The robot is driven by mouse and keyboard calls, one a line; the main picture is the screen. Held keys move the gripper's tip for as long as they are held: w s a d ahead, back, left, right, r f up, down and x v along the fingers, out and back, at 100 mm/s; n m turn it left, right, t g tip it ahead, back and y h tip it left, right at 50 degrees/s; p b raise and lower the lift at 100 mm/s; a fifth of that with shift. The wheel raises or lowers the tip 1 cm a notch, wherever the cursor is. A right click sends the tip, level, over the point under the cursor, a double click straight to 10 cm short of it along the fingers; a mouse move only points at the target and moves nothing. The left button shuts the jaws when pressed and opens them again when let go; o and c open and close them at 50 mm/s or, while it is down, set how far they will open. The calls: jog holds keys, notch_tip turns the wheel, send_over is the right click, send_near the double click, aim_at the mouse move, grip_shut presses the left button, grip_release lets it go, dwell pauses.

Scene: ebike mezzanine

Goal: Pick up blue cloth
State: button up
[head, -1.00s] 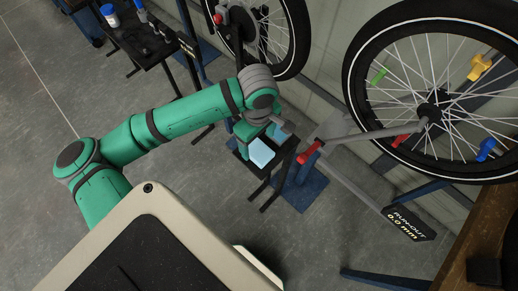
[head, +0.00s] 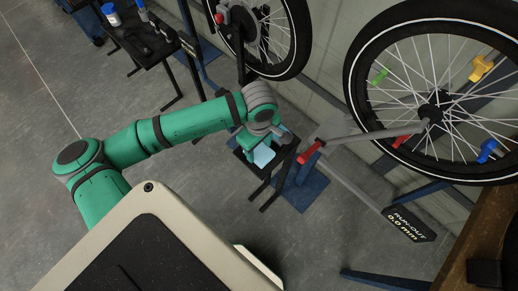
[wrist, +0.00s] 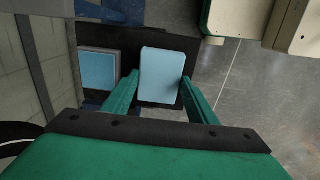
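A light blue folded piece, the blue cloth (wrist: 163,72), lies between the fingers of my gripper (wrist: 160,88) in the wrist view. One green finger stands close along each side of it. The fingers are spread about as wide as the cloth, and I cannot make out firm contact. In the head view the cloth (head: 264,156) shows on a small black stand, partly hidden by my gripper (head: 254,144). A second flat, light blue square (wrist: 98,76) lies to its left in the wrist view, on the same dark surface.
The small black stand (head: 284,157) is beside a wheel truing stand with a red clamp (head: 310,153). A large bicycle wheel (head: 436,100) is at the right, another wheel at the top. A black table (head: 150,50) with items is upper left. Grey floor is open at left.

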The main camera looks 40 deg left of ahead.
aim_at(257, 152)
jog(key=shift+r, duration=0.1)
jog(key=shift+c, duration=0.3)
jog(key=shift+r, duration=0.25)
jog(key=r, duration=0.3)
jog(key=shift+s+a+r, duration=0.15)
jog(key=shift+s+r, duration=0.05)
jog(key=shift+s, duration=0.15)
jog(key=s+a+r, duration=0.4)
jog(key=s+r, duration=0.5)
jog(key=s, duration=0.3)
jog(key=shift+s+a, duration=0.15)
jog(key=shift+s, duration=0.1)
